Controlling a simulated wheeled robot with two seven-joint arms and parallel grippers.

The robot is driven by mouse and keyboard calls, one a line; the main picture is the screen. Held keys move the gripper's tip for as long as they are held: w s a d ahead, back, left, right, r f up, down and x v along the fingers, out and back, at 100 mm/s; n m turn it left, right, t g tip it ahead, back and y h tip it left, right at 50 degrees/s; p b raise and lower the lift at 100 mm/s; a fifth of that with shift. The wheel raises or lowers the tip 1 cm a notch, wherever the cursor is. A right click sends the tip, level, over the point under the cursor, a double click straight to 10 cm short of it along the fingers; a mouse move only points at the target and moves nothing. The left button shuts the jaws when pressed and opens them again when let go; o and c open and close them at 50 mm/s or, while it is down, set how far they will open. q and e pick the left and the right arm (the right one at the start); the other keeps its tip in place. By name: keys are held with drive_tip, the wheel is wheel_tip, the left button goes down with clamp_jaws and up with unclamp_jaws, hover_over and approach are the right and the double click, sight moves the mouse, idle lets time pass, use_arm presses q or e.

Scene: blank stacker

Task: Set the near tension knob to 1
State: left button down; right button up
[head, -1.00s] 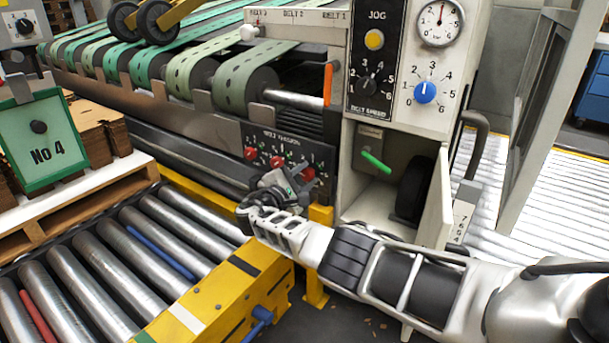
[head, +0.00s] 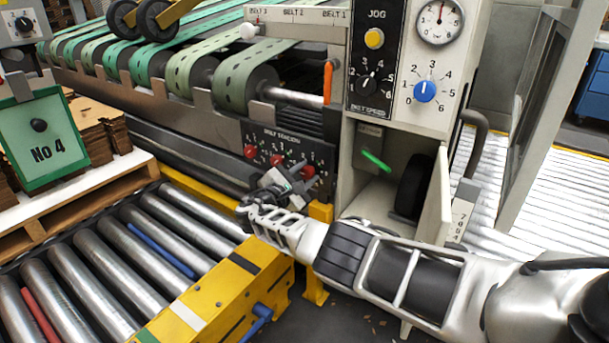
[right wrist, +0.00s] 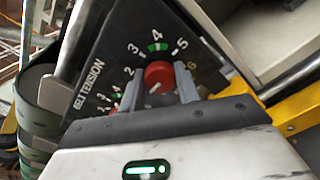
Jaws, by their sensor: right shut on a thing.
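The belt tension panel (head: 265,135) is dark, with three red knobs in a row below the belts. The near tension knob (head: 307,171) is the rightmost in the head view. My right gripper (head: 295,178) is at that knob. In the right wrist view the red knob (right wrist: 158,74) sits between the two grey fingers of my right gripper (right wrist: 160,84), which are shut on its sides. Its white mark points to the lower left, away from the green band at 4 on the dial. The numbers 2 to 6 show around it. My left gripper is not in view.
The other red knobs, the middle one (head: 277,160) and the far one (head: 250,151), are close to my gripper. A cabinet with an open compartment (head: 370,200) stands to the right. A yellow rail (head: 215,297) and rollers (head: 110,270) lie in front.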

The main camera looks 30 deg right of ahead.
drive_tip(key=o, duration=1)
drive_tip(key=shift+c, duration=0.2)
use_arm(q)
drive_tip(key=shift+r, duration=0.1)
use_arm(e)
drive_tip(key=shift+s+a, duration=0.1)
drive_tip(key=shift+a, duration=0.1)
use_arm(q)
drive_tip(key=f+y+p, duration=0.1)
drive_tip(key=p, duration=0.1)
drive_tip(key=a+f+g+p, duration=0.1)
drive_tip(key=p, duration=0.2)
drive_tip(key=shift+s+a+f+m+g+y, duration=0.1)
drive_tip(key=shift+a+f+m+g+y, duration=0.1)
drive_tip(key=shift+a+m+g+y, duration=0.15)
use_arm(e)
drive_tip(key=v, duration=1.5)
drive_tip(key=shift+a, duration=0.3)
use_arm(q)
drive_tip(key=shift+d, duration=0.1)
